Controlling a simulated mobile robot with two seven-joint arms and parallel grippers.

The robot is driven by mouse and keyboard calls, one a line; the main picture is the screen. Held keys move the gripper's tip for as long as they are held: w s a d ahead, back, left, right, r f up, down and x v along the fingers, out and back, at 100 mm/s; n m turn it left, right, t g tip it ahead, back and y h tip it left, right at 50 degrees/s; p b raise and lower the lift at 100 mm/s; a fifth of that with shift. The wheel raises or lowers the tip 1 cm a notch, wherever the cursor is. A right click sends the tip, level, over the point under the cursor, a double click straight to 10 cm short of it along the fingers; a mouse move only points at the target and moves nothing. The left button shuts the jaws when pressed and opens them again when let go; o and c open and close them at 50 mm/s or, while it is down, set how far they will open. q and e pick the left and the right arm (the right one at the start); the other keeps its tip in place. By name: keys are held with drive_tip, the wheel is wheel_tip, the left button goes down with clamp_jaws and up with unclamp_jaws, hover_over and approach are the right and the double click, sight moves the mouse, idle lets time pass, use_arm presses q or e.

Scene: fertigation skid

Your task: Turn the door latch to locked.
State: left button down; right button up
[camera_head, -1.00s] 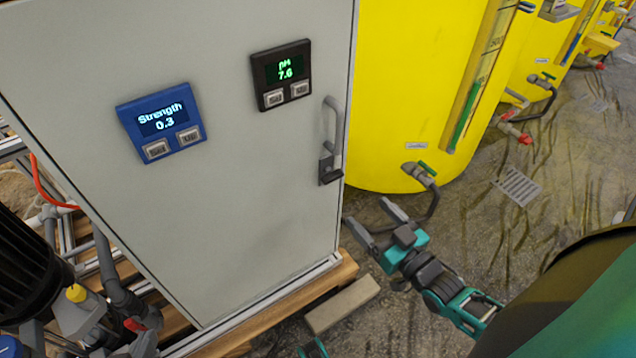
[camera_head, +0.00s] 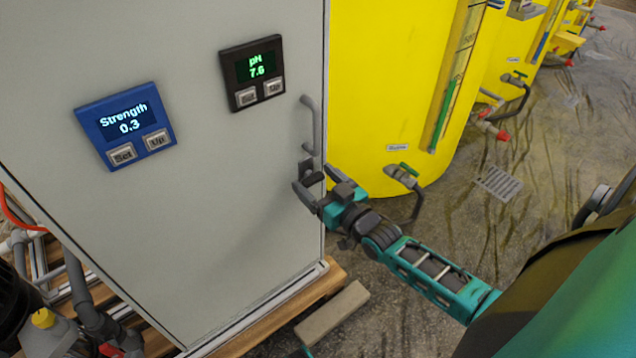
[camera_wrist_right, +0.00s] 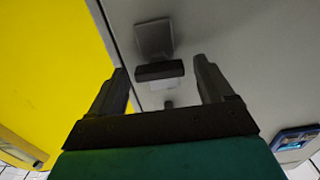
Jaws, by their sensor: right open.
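The door latch (camera_head: 312,172) is a small dark knob on a plate at the right edge of the grey cabinet door (camera_head: 230,190), just below the grey door handle (camera_head: 311,125). In the right wrist view the dark latch bar (camera_wrist_right: 160,71) lies crosswise between the fingertips, in front of a lighter plate. My right gripper (camera_head: 315,182) is open, with its fingers on either side of the latch; it also shows in the right wrist view (camera_wrist_right: 165,82). I cannot tell whether the fingers touch it. In the head view the gripper partly hides the latch plate. My left gripper is out of view.
A blue Strength panel (camera_head: 125,125) and a black pH panel (camera_head: 252,73) are on the door. A yellow tank (camera_head: 385,80) with a valve (camera_head: 404,174) stands close on the right. A grey block (camera_head: 332,312) lies on the floor below my right arm.

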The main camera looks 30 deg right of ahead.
drive_tip(key=shift+c, duration=0.4)
drive_tip(key=c, duration=1)
drive_tip(key=shift+o, duration=0.2)
